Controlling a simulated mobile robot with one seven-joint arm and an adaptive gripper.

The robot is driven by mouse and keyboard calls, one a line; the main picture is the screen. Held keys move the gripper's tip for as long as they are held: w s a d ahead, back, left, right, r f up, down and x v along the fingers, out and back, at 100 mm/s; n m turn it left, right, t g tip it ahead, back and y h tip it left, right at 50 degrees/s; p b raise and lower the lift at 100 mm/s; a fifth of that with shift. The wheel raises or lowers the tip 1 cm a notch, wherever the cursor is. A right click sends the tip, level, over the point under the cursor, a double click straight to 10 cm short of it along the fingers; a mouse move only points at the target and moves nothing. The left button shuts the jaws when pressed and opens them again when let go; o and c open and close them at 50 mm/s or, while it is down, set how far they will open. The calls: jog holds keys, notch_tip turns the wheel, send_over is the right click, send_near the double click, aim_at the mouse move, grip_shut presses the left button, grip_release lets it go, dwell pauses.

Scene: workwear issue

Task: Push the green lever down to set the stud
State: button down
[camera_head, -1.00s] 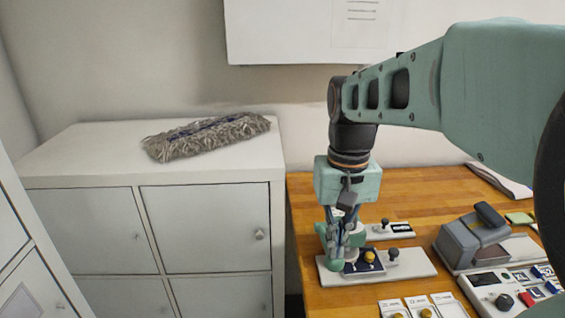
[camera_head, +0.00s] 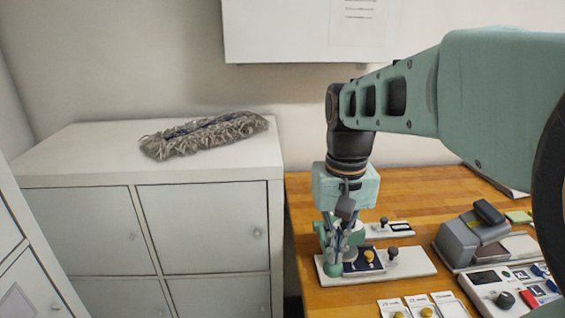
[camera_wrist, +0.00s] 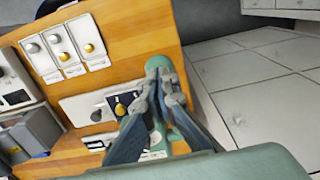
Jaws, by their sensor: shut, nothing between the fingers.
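A green setting press (camera_head: 325,240) stands at the left end of a white base plate (camera_head: 415,270) on the wooden table. Its rounded green end (camera_wrist: 158,64) shows just beyond my fingertips in the wrist view. My gripper (camera_head: 347,245) points down at the press, its fingers closed together and empty. My gripper also shows in the wrist view (camera_wrist: 160,88), close against the green part. Whether it touches the lever I cannot tell, as the fingers hide much of it. A blue pad with a yellow knob (camera_head: 369,256) lies beside the press.
A black knob (camera_head: 392,254) stands on the base plate. A second small plate (camera_head: 376,232) lies behind. A grey device (camera_head: 470,240) and several cards with knobs (camera_head: 418,304) are to the right and front. A white cabinet (camera_head: 205,225) with a mop head stands left.

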dwell(0.5)
notch_tip(320, 180, up, 13)
jog(key=p, duration=1.1)
dwell(0.4)
jog(key=shift+f, duration=0.15)
notch_tip(320, 180, down, 7)
jog(key=b, duration=0.5)
jog(key=shift+r+b, duration=0.2)
jog(key=shift+b, duration=0.2)
jog(key=shift+s+f+b, duration=0.15)
jog(key=shift+f+b, duration=0.3)
